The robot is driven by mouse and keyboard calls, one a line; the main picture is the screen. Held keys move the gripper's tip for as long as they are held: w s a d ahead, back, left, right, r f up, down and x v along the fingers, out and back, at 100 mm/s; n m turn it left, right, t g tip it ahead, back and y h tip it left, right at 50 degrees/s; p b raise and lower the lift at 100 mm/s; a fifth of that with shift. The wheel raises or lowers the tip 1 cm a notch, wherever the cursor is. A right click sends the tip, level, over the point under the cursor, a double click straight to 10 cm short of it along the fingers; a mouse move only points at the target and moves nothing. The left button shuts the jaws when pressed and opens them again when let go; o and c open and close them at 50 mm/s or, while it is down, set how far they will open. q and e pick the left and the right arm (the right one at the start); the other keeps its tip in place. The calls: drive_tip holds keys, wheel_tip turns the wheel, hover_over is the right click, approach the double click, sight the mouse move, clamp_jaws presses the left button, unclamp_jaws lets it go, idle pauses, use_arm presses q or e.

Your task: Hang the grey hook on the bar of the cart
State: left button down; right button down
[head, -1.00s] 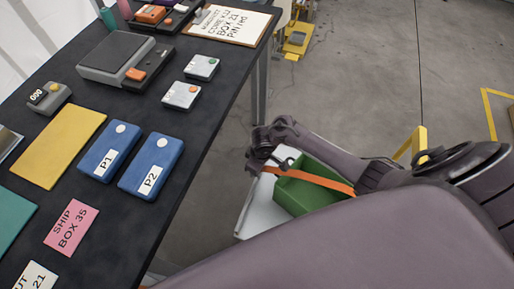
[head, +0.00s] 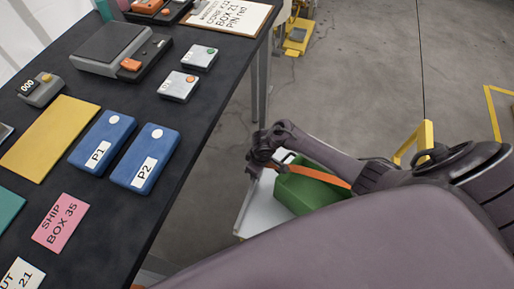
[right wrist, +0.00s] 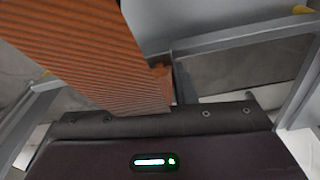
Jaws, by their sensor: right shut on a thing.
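My right gripper (head: 262,160) is low at the left side of the cart (head: 254,213), a pale tray with a green box (head: 297,192) on it. An orange strap (head: 325,178) runs from this gripper over the box to the right, passing behind my arm. In the right wrist view the ribbed strap (right wrist: 95,45) fills the upper left and comes down to the gripper. A small grey piece beside its end looks like the grey hook (right wrist: 180,82), mostly hidden. The gripper is shut there. A grey bar (right wrist: 225,43) crosses behind it. My left gripper is out of view.
A dark table (head: 205,115) at the left holds two blue pouches, P1 (head: 102,141) and P2 (head: 146,160), a yellow sheet (head: 50,138) and several devices. A yellow upright (head: 414,141) stands right of the cart. Open floor lies beyond.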

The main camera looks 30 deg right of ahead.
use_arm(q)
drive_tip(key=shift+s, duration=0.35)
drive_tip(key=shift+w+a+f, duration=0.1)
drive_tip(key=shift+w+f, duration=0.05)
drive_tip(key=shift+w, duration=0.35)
use_arm(e)
drive_tip(key=shift+f, duration=0.25)
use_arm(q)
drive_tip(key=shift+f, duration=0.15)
use_arm(e)
drive_tip(key=shift+f, duration=0.25)
use_arm(q)
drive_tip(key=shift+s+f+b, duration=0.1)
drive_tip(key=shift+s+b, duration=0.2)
drive_tip(key=shift+b, duration=0.05)
use_arm(e)
drive_tip(key=shift+f, duration=0.15)
drive_tip(key=c, duration=1.1)
unclamp_jaws()
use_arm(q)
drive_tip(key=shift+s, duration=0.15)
